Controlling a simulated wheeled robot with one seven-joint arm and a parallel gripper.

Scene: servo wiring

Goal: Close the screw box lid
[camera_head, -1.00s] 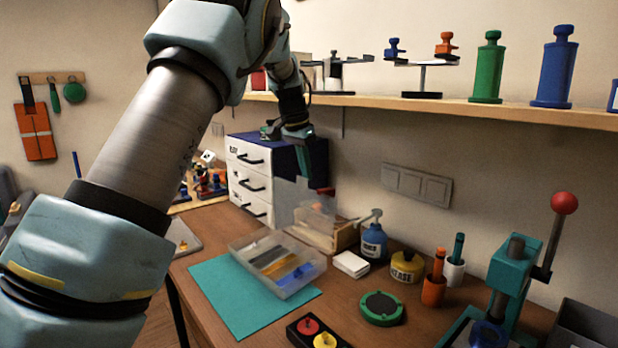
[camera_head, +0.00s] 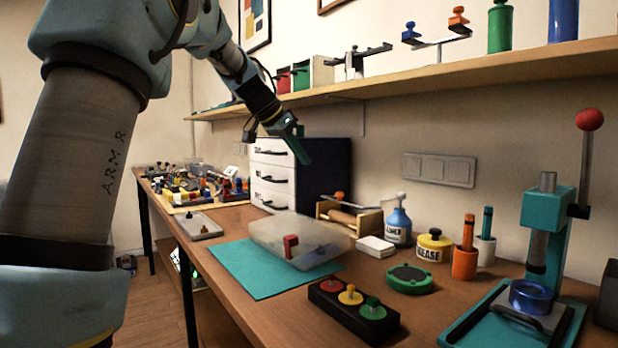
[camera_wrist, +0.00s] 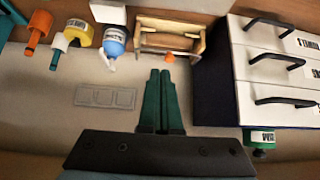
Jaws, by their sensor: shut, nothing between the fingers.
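The screw box (camera_head: 318,258) is a see-through grey case on the teal mat (camera_head: 262,276). Its cloudy lid (camera_head: 298,234) lies down over the box, with a red tab (camera_head: 290,246) at the front side. Whether the lid is fully seated I cannot tell. My gripper (camera_head: 305,158) is shut and empty, in the air above and behind the box, in front of the drawer cabinet. In the wrist view my dark green fingers (camera_wrist: 160,75) are together, and the box is not visible there.
A white-fronted drawer cabinet (camera_head: 273,173) stands behind the box. A wooden holder (camera_head: 350,220), blue bottle (camera_head: 398,225), white block (camera_head: 375,246), grease pot (camera_head: 434,246) and green round pad (camera_head: 410,278) stand to the right. A button box (camera_head: 352,310) is in front. The shelf (camera_head: 420,77) overhangs the bench.

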